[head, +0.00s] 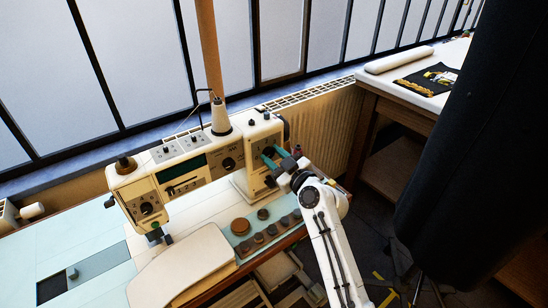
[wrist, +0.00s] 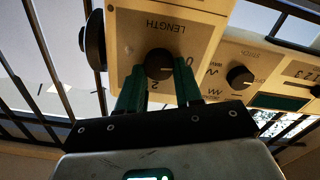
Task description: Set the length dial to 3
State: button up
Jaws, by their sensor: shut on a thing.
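The cream sewing machine (head: 195,165) stands on the pale blue table. In the wrist view, the black round length dial (wrist: 159,64) sits on its end panel (wrist: 185,30), under the label LENGTH, which appears upside down. My gripper (wrist: 159,78) has its two green fingers on either side of the dial, shut on it. A 0 shows to the right of the dial and a 2 below it; the fingers hide other numbers. I cannot read the dial's pointer clearly. In the head view, my gripper (head: 268,156) is at the machine's right end and covers the dial.
Another black knob (wrist: 240,77) marked STITCH is on the neighbouring panel. Several round brown and grey pieces (head: 258,237) lie on the table in front of the machine. A dark hanging garment (head: 465,150) fills the right side. A white-topped table (head: 425,95) stands behind.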

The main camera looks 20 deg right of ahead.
jog(key=m+b, duration=0.1)
jog(key=m, duration=0.2)
jog(key=shift+f, duration=0.1)
jog(key=m, duration=0.5)
jog(key=shift+d, duration=0.15)
jog(key=m, duration=0.4)
jog(key=shift+d+m, duration=0.1)
jog(key=shift+m, duration=0.2)
jog(key=m+p, duration=0.1)
jog(key=m, duration=0.2)
jog(key=shift+w+m, duration=0.1)
jog(key=shift+m, duration=0.2)
jog(key=m+p, duration=0.2)
jog(key=m, duration=0.1)
jog(key=shift+d+m, duration=0.1)
jog(key=shift+m, duration=0.2)
jog(key=m+p, duration=0.1)
jog(key=m, duration=0.2)
jog(key=shift+f+m, duration=0.15)
jog(key=shift+m, duration=0.15)
jog(key=m+p, duration=0.1)
jog(key=m, duration=0.1)
jog(key=m+p, duration=0.1)
jog(key=m, duration=0.1)
jog(key=m+p, duration=0.1)
jog(key=shift+f+m, duration=0.25)
jog(key=shift+m, duration=0.15)
